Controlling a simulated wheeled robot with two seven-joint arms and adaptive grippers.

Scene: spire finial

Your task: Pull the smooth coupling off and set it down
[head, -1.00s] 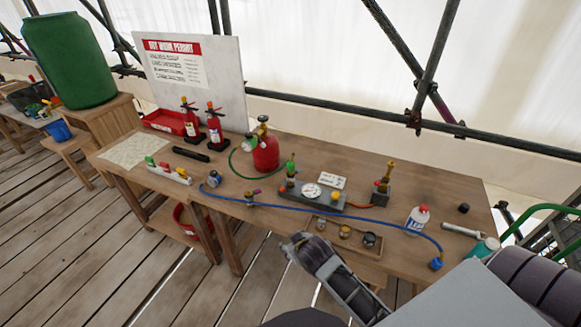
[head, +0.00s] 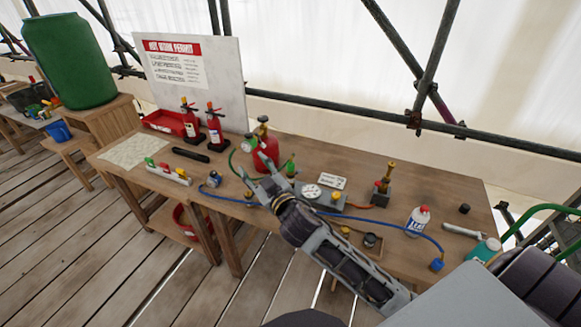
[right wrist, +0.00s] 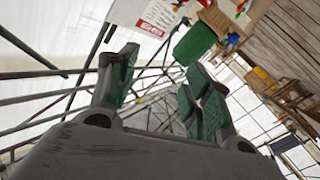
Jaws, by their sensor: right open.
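My right gripper (head: 262,180) reaches over the front middle of the workbench from the lower right. Its fingers are apart and empty; they also show open in the right wrist view (right wrist: 155,95), with green pads. I cannot tell which fitting is the smooth coupling. A green-topped fitting (head: 290,167) stands just right of my fingers by a grey gauge block (head: 330,201). A brass fitting (head: 388,173) stands upright on a dark block farther right. A small fitting on the blue hose, left of my fingers, is partly hidden. My left gripper is not in view.
A red gas cylinder (head: 265,153) stands behind my fingers. A blue hose (head: 385,222) crosses the bench front. A white bottle (head: 418,219) stands to the right. A small tray with parts is partly hidden by my arm. Two red extinguishers (head: 214,130) stand back left.

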